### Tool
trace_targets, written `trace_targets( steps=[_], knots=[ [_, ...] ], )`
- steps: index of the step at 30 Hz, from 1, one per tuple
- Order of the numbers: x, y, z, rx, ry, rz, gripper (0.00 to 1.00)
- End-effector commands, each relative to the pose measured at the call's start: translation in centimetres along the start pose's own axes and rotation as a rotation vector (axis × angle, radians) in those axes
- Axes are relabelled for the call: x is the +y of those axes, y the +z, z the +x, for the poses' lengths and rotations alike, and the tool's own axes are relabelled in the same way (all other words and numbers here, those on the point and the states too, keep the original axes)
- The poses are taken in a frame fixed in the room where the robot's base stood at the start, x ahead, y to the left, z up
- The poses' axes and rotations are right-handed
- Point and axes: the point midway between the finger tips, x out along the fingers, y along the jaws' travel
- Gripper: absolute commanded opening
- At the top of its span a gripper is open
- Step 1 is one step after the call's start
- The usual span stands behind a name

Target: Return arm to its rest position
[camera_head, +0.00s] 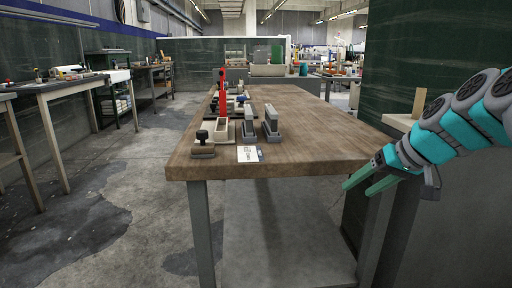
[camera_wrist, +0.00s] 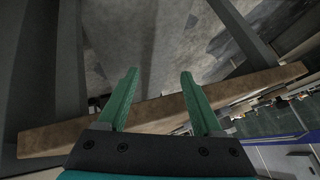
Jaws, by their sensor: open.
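My teal arm reaches in from the right edge of the head view. My gripper (camera_head: 360,182), with green fingers, is at the right front corner of the wooden workbench (camera_head: 290,160), by its front edge. The fingers are apart with nothing between them. In the wrist view my gripper (camera_wrist: 158,80) also shows open and empty, with the tabletop edge (camera_wrist: 235,90) running slantwise behind the fingers and a dark metal leg beside it.
A dark green panel (camera_head: 400,50) rises at right. Open concrete floor (camera_head: 110,210) lies left.

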Motion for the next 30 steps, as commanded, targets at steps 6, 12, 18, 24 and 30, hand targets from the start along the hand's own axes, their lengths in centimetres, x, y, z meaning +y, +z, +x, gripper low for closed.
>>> trace_targets(
  steps=[6, 12, 18, 24, 30],
  knots=[
    [-6.2, 12.3, 3.7, -0.290, 0.061, 0.037, 0.67],
    [-7.8, 24.3, 4.0, -0.516, 0.187, 0.054, 0.67],
    [-6.8, 33.4, 2.5, -0.661, 0.320, 0.054, 0.67],
    [-6.1, 36.2, 1.8, -0.705, 0.368, 0.053, 0.67],
    [-6.1, 36.2, 1.8, -0.705, 0.368, 0.053, 0.67]
  ],
)
